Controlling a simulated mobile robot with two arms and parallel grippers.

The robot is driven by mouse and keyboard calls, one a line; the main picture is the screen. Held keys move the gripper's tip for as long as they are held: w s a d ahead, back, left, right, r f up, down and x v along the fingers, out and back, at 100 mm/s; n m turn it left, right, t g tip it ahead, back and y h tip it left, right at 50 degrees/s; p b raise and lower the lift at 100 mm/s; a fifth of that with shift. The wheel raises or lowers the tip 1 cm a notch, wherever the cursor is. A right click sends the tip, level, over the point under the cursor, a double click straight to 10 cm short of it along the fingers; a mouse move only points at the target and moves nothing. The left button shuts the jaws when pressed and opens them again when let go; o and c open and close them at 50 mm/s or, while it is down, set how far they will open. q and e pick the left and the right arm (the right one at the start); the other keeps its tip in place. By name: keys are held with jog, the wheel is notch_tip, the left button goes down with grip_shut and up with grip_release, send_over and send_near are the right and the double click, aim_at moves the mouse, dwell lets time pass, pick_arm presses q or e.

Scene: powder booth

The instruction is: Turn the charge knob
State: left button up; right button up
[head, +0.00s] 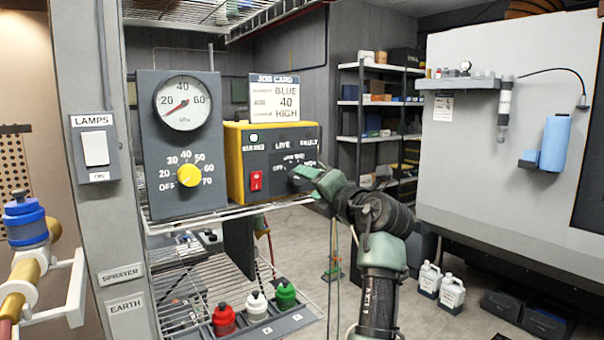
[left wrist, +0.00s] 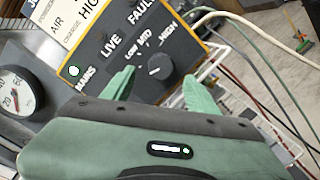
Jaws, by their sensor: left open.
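The charge knob (left wrist: 160,66) is a dark round knob with a pale pointer mark on the dark face of the yellow unit (head: 234,165). Labels around it read LOW, MED and HIGH; I cannot tell surely which one the mark points to. My left gripper (head: 306,174) is at the right part of this face and mostly hides the knob in the head view. In the left wrist view the green fingers (left wrist: 158,80) are open, one to each side of the knob and short of it, with no clear contact. My right gripper is out of view.
A job card (head: 274,98) on the unit reads BLUE, 40, HIGH. A red switch (head: 256,181) is on the same face. Left stands a gauge panel (head: 150,150) with a yellow knob (head: 190,176). Red, white and green-capped bottles stand on the wire shelf (head: 185,285) below.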

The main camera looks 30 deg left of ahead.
aim_at(299, 179)
pick_arm(q)
jog(key=p+x, duration=0.2)
jog(key=x, duration=0.2)
jog(key=shift+a+r, duration=0.15)
jog(key=shift+a, duration=0.05)
jog(key=shift+w+a+p, duration=0.25)
jog(key=shift+a+p, duration=0.1)
jog(key=shift+p, duration=0.05)
grip_shut()
jog(key=shift+f, duration=0.25)
